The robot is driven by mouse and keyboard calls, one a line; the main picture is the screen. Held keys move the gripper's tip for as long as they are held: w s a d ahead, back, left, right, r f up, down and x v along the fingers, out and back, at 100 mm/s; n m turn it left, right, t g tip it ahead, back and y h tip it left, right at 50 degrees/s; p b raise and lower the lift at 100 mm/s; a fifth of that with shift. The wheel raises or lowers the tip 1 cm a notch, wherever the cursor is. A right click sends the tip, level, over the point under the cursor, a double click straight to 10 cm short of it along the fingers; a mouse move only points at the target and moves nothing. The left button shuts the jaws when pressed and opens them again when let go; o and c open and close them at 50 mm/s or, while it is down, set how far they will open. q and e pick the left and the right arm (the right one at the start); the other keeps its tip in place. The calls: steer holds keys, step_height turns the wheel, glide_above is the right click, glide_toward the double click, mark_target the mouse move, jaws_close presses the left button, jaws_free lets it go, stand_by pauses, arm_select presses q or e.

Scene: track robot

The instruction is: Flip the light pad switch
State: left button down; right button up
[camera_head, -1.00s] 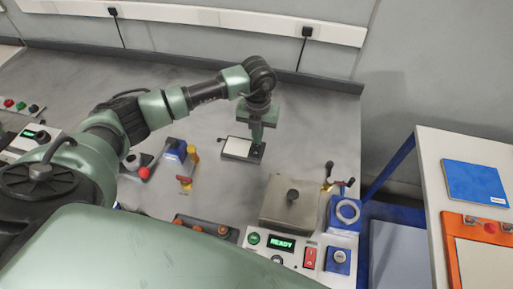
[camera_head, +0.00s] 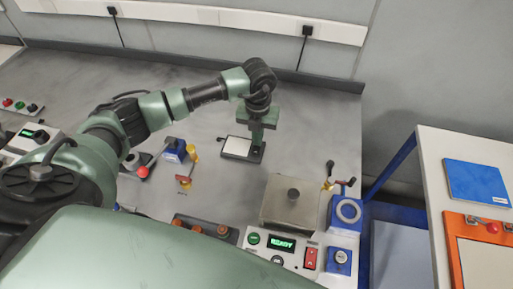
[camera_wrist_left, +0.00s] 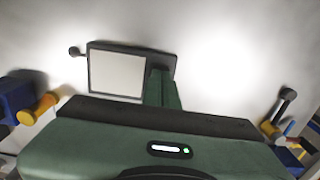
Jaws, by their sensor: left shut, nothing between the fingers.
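The light pad (camera_head: 237,147) is a dark flat box with a white panel, lying on the grey bench. In the left wrist view the pad (camera_wrist_left: 117,75) shows its white panel on the left and a small dark knob (camera_wrist_left: 74,51) sticking out at its left edge. My left gripper (camera_head: 257,141) points down at the right end of the pad, its fingers shut and empty. In the left wrist view the gripper's fingers (camera_wrist_left: 161,88) overlap the pad's right end and hide that part. I cannot tell whether they touch it. My right gripper is not in view.
A blue box with a yellow knob (camera_head: 192,152) and a red-handled valve (camera_head: 184,181) stand left of the pad. A metal box with a knob (camera_head: 291,203) and a panel reading READY (camera_head: 281,243) lie nearer. Bare bench surrounds the pad's back and right.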

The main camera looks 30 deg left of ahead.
arm_select(q)
steer(key=shift+f, duration=0.4)
steer(key=shift+r, duration=0.1)
steer(key=shift+r+p, duration=2.15)
steer(key=shift+r, duration=1.35)
steer(key=shift+f, duration=0.1)
